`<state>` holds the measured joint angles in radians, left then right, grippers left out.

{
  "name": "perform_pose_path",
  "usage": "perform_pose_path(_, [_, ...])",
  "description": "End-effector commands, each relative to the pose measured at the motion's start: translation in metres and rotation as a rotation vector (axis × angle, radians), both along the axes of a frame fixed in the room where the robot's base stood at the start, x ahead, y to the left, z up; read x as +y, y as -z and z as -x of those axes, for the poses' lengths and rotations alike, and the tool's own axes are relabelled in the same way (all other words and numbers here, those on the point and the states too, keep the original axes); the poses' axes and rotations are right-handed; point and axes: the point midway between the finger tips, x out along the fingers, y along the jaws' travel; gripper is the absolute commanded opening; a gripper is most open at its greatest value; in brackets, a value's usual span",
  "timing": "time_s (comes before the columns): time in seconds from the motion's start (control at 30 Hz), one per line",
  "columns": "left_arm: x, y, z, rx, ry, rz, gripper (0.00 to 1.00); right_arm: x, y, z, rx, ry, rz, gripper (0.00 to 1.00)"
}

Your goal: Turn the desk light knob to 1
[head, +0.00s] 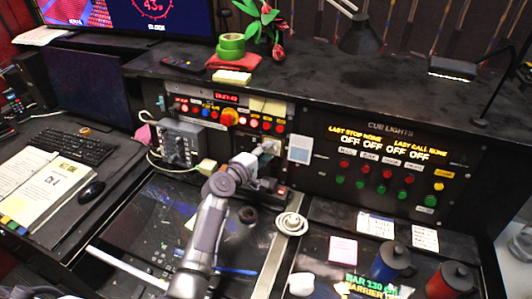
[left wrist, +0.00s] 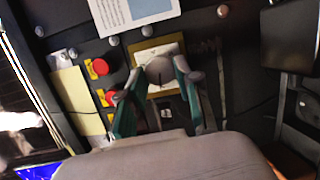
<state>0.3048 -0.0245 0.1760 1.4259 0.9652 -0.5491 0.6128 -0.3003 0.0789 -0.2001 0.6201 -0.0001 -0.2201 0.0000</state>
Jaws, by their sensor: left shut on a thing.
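The desk light knob (left wrist: 159,70) is a pale round knob on a brass-edged plate with a white face (left wrist: 170,50), seen in the left wrist view. In the head view the plate (head: 271,146) shows small on the dark desk panel. My left gripper (left wrist: 163,76) has its two teal-sided fingers on either side of the knob and is shut on it. In the head view my left gripper (head: 262,158) reaches up to the panel, hiding most of the knob. The dial's numbers are too small to read. My right gripper is not in view.
Red buttons (left wrist: 97,68) and a yellow note (left wrist: 75,97) lie left of the knob. A white card (head: 300,149) is right of it. The cue lights panel (head: 385,160) is further right. A grey box with cables (head: 180,143) stands to the left. Mugs (head: 391,261) stand front right.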

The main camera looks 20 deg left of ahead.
Motion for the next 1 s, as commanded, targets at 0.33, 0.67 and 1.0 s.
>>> perform_pose_path(0.33, [-0.001, 0.001, 0.0, 0.003, 0.001, -0.002, 0.59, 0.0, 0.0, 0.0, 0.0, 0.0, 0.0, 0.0])
perform_pose_path(0.67, [0.001, 0.0, 0.002, 0.0, 0.0, -0.002, 0.59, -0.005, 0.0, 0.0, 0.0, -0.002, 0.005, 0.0])
perform_pose_path(1.0, [0.017, -0.006, 0.057, 0.002, 0.0, -0.005, 0.59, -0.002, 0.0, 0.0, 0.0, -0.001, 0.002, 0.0])
